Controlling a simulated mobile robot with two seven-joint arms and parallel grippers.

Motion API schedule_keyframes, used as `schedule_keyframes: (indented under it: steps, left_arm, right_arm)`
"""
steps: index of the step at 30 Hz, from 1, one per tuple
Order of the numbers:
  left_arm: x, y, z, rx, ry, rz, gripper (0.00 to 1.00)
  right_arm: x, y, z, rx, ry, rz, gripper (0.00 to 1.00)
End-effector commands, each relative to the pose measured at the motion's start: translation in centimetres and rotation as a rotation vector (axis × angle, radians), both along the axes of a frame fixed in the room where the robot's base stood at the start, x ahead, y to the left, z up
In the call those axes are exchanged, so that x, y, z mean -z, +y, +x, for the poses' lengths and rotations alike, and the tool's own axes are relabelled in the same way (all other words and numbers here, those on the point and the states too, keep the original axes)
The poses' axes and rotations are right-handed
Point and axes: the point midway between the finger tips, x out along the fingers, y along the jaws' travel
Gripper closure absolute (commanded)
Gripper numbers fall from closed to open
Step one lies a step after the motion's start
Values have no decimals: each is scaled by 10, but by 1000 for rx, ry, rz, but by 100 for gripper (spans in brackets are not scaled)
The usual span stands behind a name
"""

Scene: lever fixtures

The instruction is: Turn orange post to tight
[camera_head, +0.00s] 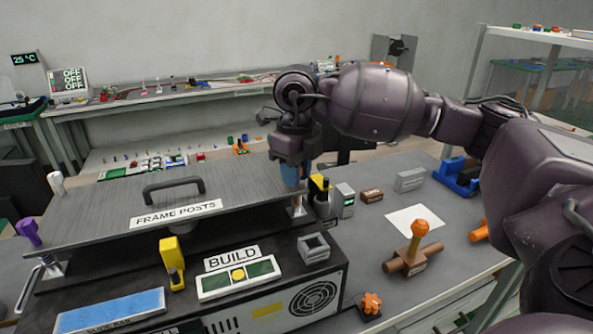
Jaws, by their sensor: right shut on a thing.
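My right gripper (292,160) reaches in from the right and points down at the right end of the grey FRAME POSTS panel (110,222). It is shut on a post (293,175) there. The fingers hide most of this post; a blue part shows below them, and I cannot tell whether any of it is orange. A shiny metal fitting (297,207) sits just beneath. An orange round-topped peg (419,229) stands on a brown base on the table to the right, apart from the gripper. My left gripper is not in view.
The panel has a black handle (174,188), a purple post (28,232) and a white post (57,183). A yellow-and-black piece (318,187) stands close beside my right gripper. A yellow piece (173,262) and BUILD box (238,279) are in front. White paper (414,221) lies right.

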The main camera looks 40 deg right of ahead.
Motion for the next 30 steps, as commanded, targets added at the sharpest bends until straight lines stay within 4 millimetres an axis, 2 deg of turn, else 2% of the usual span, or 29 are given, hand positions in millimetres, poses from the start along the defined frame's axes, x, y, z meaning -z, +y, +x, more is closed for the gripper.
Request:
schedule_keyframes:
  steps: [16,17,21,30]
  left_arm:
    - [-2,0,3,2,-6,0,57]
    - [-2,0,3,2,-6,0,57]
    - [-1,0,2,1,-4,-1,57]
    - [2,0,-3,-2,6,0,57]
  right_arm:
    - [-1,0,0,26,-1,0,100]
    - [-1,0,0,26,-1,0,73]
    - [0,0,0,26,-1,0,52]
    - [-1,0,0,25,-1,0,50]
